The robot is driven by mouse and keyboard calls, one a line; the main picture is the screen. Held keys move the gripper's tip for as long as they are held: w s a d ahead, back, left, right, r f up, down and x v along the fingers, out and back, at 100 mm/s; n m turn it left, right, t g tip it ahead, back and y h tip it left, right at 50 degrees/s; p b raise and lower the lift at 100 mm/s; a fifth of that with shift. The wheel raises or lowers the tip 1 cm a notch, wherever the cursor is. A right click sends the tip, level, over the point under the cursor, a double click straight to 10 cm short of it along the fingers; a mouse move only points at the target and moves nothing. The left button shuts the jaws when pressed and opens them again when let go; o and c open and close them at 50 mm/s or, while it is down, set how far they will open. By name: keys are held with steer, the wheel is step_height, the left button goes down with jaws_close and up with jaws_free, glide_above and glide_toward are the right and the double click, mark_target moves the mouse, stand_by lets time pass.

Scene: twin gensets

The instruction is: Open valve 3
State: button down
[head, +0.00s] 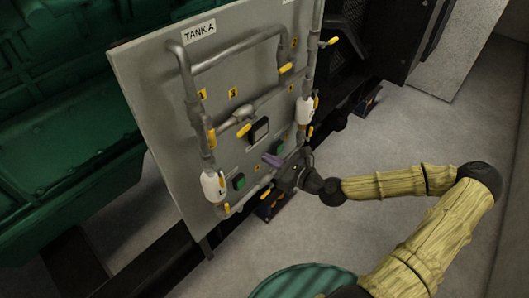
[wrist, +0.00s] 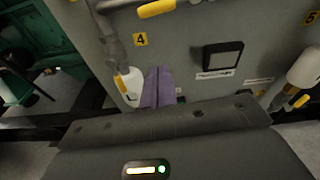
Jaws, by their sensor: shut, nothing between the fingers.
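The label 3 (head: 233,93) is a small yellow plate on the grey panel (head: 150,90) in the head view. Below it a short pipe crosses between two upright pipes, and a yellow handle (head: 244,130) sits on it, slanted roughly along the pipe. I cannot tell for certain that this handle belongs to valve 3. My gripper (head: 272,160) is in front of the lower panel, below and right of that handle and apart from it. Its purple fingers (wrist: 158,88) are shut and empty in the wrist view, below the label 4 (wrist: 140,40).
Other yellow handles sit close by, one at the top right (head: 330,42) and one at the lower left (head: 226,208). White filter bowls (head: 213,186) hang on the pipes. A dark square gauge (wrist: 222,56) is on the panel. Open floor (head: 390,130) lies to the right.

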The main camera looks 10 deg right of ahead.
steer(key=s+d+f+n+g+h, duration=0.2)
steer(key=s+f+n+g+h, duration=0.4)
steer(key=s+f+n+g, duration=0.65)
steer(key=s+d+r+n+t+h, duration=0.1)
steer(key=d+r+n+h, duration=0.1)
steer(key=r+n, duration=0.5)
steer(key=s+d+r+n+t+h, duration=0.2)
steer(key=r+n, duration=0.5)
steer(key=r, duration=0.5)
steer(key=shift+s+d+h, duration=0.2)
steer(key=shift+d+h, duration=0.4)
steer(key=shift+d, duration=0.3)
steer(key=shift+r+t, duration=0.1)
steer(key=shift+t, duration=0.15)
